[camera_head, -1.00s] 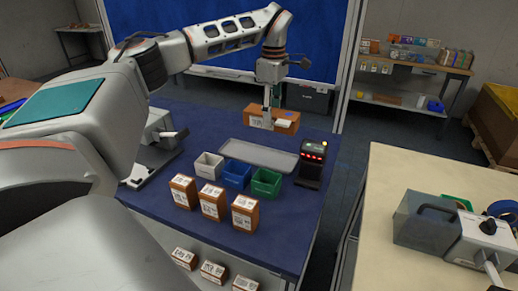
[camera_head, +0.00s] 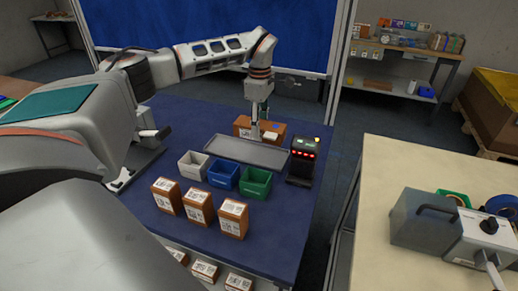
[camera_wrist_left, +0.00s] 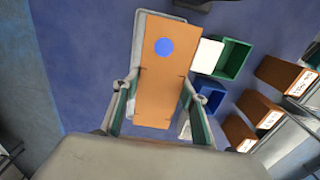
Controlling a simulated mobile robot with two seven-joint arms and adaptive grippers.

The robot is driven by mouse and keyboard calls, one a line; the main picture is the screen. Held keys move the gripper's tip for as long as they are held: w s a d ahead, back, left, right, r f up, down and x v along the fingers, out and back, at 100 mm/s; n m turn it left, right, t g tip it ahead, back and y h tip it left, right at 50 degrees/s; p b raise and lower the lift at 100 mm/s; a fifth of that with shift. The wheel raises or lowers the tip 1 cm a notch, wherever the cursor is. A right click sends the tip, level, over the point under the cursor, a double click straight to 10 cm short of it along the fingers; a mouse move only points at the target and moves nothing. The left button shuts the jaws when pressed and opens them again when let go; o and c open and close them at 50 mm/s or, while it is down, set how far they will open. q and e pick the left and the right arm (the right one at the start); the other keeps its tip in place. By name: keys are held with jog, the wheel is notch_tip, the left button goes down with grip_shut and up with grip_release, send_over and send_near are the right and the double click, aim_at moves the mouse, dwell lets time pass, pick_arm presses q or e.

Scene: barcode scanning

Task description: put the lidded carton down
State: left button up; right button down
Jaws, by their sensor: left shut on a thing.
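The lidded carton (camera_head: 279,129) is an orange-brown box with a blue round spot on top and a white label. In the left wrist view the carton (camera_wrist_left: 155,85) sits between the two fingers of the gripper (camera_wrist_left: 160,92). My right gripper is not in view.
White (camera_head: 193,165), blue (camera_head: 223,174) and green (camera_head: 255,183) bins stand in front of the tray. Several brown labelled boxes (camera_head: 198,207) stand nearer. A black scanner (camera_head: 302,163) with red lights stands right of the tray. Bare table lies left of the tray.

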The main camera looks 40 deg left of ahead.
pick_arm(q)
notch_tip(320, 180, down, 10)
jog(key=shift+r, duration=0.1)
dwell(0.4)
jog(key=o, duration=1.2)
notch_tip(320, 180, up, 12)
dwell(0.4)
